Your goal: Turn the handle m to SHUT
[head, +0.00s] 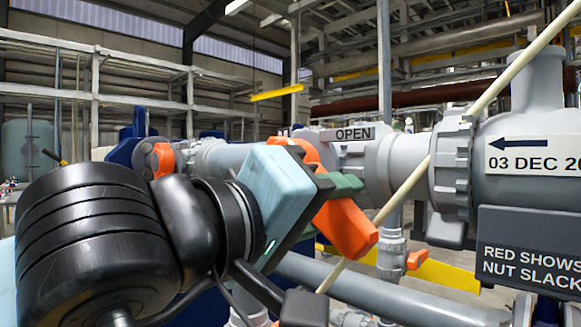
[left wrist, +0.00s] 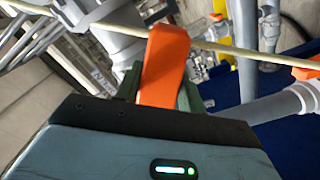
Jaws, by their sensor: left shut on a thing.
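An orange handle (head: 347,230) sits on the grey pipe near the middle of the head view, beside a plate reading OPEN (head: 353,134). I cannot read a letter m on it. My left gripper (head: 345,187) has its green fingers closed around this handle, whose lower end sticks out beyond them. In the left wrist view the handle (left wrist: 165,62) stands between the green fingers (left wrist: 160,92). The gripper body hides part of the handle and its pivot. My right gripper is in neither view.
A thin pale rod or line (head: 402,187) slants close past the handle. A large grey pipe housing (head: 535,185) stands at right, with a dark plate (head: 528,251) below. Another orange handle (head: 162,160) is at left, and a smaller orange one (head: 417,260) is lower right.

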